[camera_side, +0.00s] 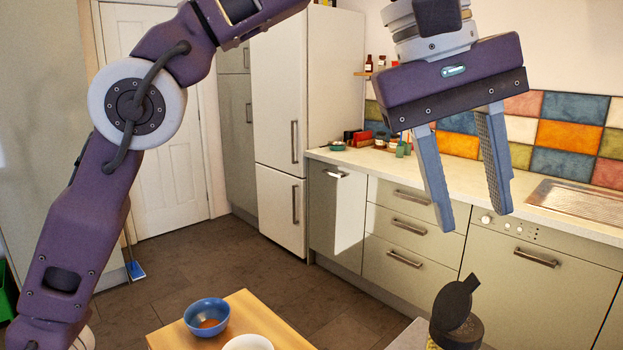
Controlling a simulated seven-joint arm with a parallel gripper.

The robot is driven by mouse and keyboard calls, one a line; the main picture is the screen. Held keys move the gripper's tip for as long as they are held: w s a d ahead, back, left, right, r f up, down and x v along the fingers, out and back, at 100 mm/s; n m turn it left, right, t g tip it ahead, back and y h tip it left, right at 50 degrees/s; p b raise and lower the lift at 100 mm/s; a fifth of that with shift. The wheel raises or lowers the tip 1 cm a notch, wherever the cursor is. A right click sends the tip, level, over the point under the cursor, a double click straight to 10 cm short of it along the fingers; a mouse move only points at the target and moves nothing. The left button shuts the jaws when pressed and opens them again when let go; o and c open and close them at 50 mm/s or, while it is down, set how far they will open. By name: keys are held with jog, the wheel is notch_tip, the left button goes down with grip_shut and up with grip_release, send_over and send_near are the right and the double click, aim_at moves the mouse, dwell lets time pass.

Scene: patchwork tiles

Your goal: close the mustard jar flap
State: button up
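A dark jar (457,333) stands at the bottom edge of the side view, right of centre, and its lower part is cut off by the frame. Its dark round flap (456,300) is raised and tilted, standing open above the jar's top. My gripper (474,221) is in the air above the jar, fingers pointing down and spread apart. It is open, with nothing between the fingers. The fingertips are apart from the flap, with a clear gap in the picture.
A wooden board or table (262,312) at the bottom carries a blue bowl (207,312) and a white bowl (248,343). A pale surface (408,336) lies beside the jar. Kitchen cabinets and a counter (400,167) stand behind. The air around my gripper looks clear.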

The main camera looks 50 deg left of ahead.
aim_at(469, 283)
jog(key=n, duration=0.4)
jog(key=shift+w+d+f+n, duration=0.25)
jog(key=shift+w+d+n, duration=0.05)
jog(key=n, duration=0.4)
jog(key=shift+w+d+f, duration=0.15)
jog(key=shift+d+f, duration=0.1)
jog(key=n, duration=0.4)
jog(key=shift+w+d+f, duration=0.1)
jog(key=shift+d+f, duration=0.15)
jog(key=shift+f, duration=0.1)
notch_tip(469, 283, down, 7)
jog(key=w+d+n, duration=0.2)
jog(key=d+n, duration=0.1)
jog(key=n, duration=0.3)
jog(key=shift+t+h, duration=0.7)
jog(key=shift+t, duration=0.2)
jog(key=s+a+r, duration=0.2)
jog(key=s+a, duration=0.1)
jog(key=s+a+r, duration=0.1)
jog(key=shift+s+a+r, duration=0.15)
jog(key=shift+a+r, duration=0.1)
jog(key=shift+a, duration=0.1)
jog(key=s+a+f, duration=0.2)
jog(key=s+a, duration=0.4)
jog(key=v, duration=0.9)
jog(key=shift+s+r, duration=0.15)
jog(key=shift+r, duration=0.15)
